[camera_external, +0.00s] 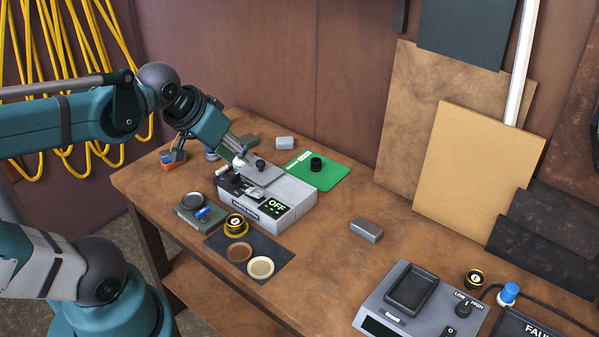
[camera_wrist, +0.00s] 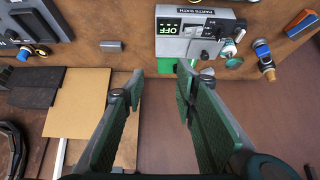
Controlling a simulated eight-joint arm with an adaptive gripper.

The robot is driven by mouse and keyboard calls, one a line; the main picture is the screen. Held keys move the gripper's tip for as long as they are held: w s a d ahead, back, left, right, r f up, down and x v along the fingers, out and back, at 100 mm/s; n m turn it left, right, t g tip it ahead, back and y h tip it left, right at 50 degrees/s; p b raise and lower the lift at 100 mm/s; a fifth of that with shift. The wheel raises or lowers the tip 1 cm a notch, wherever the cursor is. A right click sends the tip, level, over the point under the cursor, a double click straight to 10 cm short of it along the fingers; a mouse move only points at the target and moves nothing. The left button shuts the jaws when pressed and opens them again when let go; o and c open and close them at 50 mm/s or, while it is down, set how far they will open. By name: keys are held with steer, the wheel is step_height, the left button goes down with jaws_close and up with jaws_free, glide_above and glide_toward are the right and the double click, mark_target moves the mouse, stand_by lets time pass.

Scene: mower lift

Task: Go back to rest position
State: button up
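My gripper (camera_external: 240,154) is over the back left part of a grey parts bath (camera_external: 288,203) on the workbench (camera_external: 335,262). I cannot tell from the external view whether it touches the bath. In the wrist view my gripper (camera_wrist: 160,82) has its two green-padded fingers apart, with nothing between them. The parts bath (camera_wrist: 215,38) appears upside down beyond the fingertips, and its display reads OFF.
A green mat (camera_external: 330,176) with a black knob lies behind the bath. A dark mat (camera_external: 270,268) with round pieces lies in front. A grey block (camera_external: 367,230) and a grey LOW/HIGH device (camera_external: 379,305) stand to the right. Boards (camera_external: 478,160) lean on the wall.

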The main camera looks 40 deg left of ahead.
steer(key=shift+f+b, duration=2.25)
steer(key=shift+f, duration=0.35)
